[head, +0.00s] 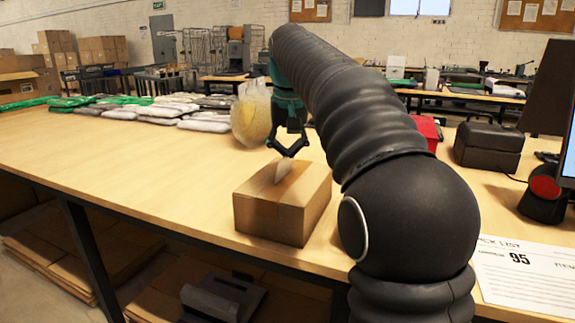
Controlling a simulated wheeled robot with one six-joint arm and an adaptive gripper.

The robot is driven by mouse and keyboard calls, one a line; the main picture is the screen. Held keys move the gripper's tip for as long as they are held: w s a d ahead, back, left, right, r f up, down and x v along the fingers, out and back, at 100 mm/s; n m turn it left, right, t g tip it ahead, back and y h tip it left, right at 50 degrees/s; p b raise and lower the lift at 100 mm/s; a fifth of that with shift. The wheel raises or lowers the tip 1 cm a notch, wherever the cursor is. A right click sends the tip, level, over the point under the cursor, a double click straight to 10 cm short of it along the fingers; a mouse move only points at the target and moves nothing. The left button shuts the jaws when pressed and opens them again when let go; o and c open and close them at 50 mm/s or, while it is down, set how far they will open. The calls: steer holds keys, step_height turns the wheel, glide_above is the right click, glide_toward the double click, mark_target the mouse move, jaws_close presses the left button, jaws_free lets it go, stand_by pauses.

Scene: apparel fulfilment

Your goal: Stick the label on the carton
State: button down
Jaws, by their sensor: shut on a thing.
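A closed brown carton (270,218) sits on the wooden table near its front edge. A small pale label (284,170) stands tilted just above the carton's top face. My gripper (285,153) is above the carton and shut on the label's upper end. The label's lower edge is at or very near the carton top; I cannot tell whether it touches. My arm hides the table area right of the carton.
A clear bag with yellow contents (251,112) stands behind the carton. Bagged garments (160,110) lie at the back left. A black box (488,146), a red bin (427,130), a scanner (543,195) and a pick list (522,270) are at right. The left table front is clear.

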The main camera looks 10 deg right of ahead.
steer(key=shift+f, duration=0.15)
steer(key=shift+w+r, duration=0.15)
steer(key=shift+r, duration=3.95)
